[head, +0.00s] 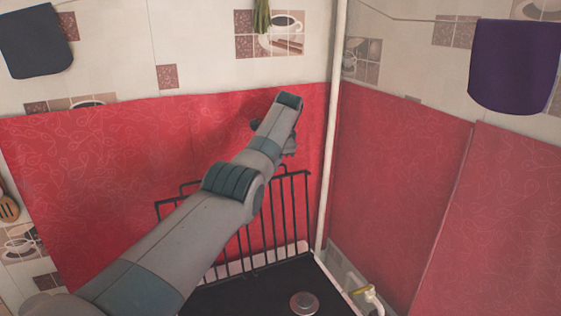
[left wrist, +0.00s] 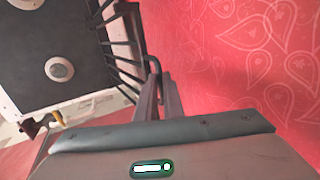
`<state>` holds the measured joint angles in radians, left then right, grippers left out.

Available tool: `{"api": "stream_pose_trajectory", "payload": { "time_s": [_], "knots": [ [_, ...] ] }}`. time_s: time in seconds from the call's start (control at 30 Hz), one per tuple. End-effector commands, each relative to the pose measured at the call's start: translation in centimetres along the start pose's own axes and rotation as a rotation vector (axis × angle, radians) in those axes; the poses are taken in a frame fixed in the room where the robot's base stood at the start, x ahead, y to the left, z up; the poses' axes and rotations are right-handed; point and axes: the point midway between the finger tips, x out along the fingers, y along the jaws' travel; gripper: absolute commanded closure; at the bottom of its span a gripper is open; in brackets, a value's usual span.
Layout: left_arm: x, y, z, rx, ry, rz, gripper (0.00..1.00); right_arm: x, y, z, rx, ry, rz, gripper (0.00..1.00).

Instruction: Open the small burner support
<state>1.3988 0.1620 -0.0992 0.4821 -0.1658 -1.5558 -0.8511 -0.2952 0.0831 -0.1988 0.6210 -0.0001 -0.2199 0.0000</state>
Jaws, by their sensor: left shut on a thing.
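The small burner support (head: 309,205) is a black wire grate standing upright at the back of the dark stove top, in front of the red wall covering. In the left wrist view its bars (left wrist: 138,35) run down toward my fingers. My left gripper (left wrist: 163,85) is shut on the support's outer bar, by its upper edge. In the head view my left arm crosses in front of the grate and hides part of it, and the gripper (head: 289,152) shows only partly behind the wrist. My right gripper is not in view.
The black stove top (head: 255,293) has a round burner (head: 304,303), also seen in the left wrist view (left wrist: 59,69). A white pipe (head: 332,130) rises in the corner just right of the grate. A yellow-handled valve (head: 362,291) sits at the stove's right side.

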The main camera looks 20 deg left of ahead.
Motion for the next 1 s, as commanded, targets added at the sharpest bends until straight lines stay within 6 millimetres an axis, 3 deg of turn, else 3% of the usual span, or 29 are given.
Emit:
{"api": "stream_pose_trajectory", "payload": {
  "time_s": [0.37,0.4,0.43,1.0],
  "knots": [
    [-0.26,-0.46,0.03,-0.005,0.008,-0.005,1.0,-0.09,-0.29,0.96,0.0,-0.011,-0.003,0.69],
    [-0.27,-0.48,0.03,-0.006,0.008,-0.006,0.88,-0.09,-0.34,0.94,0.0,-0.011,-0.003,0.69],
    [-0.27,-0.47,0.04,-0.006,0.008,-0.005,0.85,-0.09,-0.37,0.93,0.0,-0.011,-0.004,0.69],
    [-0.46,-0.23,0.07,-0.003,0.004,-0.001,0.85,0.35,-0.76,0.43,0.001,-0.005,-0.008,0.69]
  ]
}}
